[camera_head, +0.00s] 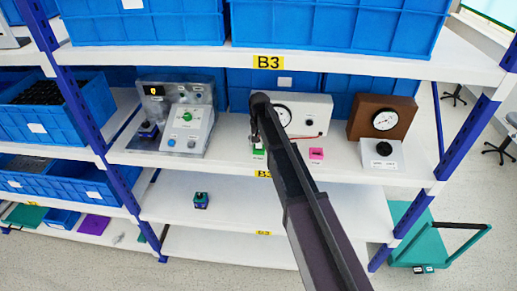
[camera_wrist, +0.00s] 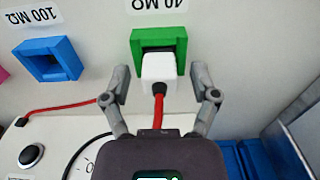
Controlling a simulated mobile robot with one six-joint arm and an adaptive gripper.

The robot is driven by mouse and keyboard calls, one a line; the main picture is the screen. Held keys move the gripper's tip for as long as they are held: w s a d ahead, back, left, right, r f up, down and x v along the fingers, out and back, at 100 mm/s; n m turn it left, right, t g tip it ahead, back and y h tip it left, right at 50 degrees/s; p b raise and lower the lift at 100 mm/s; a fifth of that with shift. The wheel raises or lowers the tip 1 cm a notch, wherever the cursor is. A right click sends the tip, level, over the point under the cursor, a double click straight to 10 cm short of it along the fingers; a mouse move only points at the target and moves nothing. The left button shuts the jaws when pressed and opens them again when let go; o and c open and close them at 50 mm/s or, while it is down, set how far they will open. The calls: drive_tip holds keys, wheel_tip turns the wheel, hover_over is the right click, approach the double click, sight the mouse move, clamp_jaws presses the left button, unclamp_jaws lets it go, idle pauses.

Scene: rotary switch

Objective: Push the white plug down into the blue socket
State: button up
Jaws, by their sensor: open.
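The white plug (camera_wrist: 160,68), with a red cable, sits at the green socket (camera_wrist: 158,40) under the 10 MΩ label in the wrist view. It appears to be partly in the opening; its depth is hard to tell. The blue socket (camera_wrist: 48,60), under the 100 MΩ label, is to the left and its square opening is empty. My gripper (camera_wrist: 160,82) is open, with one finger on each side of the plug and a gap on both sides. In the head view my gripper (camera_head: 257,132) is above the green socket (camera_head: 258,152); my arm hides the blue socket.
A pink socket (camera_head: 316,153) stands to the right of my arm. A white meter box (camera_head: 312,112) is behind, and a brown gauge box (camera_head: 382,112) and a knob box (camera_head: 383,153) are at the right. A grey panel (camera_head: 188,130) stands left. A shelf with blue bins is overhead.

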drive_tip(key=shift+c, duration=0.2)
idle(0.3)
clamp_jaws()
drive_tip(key=shift+r, duration=0.15)
wheel_tip(320, 180, up, 2)
drive_tip(key=p, duration=0.3)
drive_tip(key=shift+r, duration=0.25)
drive_tip(key=s+d+r+p, duration=0.1)
drive_tip(key=s+d, duration=0.2)
drive_tip(key=s, duration=0.4)
drive_tip(key=s+d+r+p, duration=0.1)
drive_tip(key=s+d, duration=0.2)
drive_tip(key=s, duration=0.5)
wheel_tip(320, 180, down, 9)
drive_tip(key=b, duration=0.9)
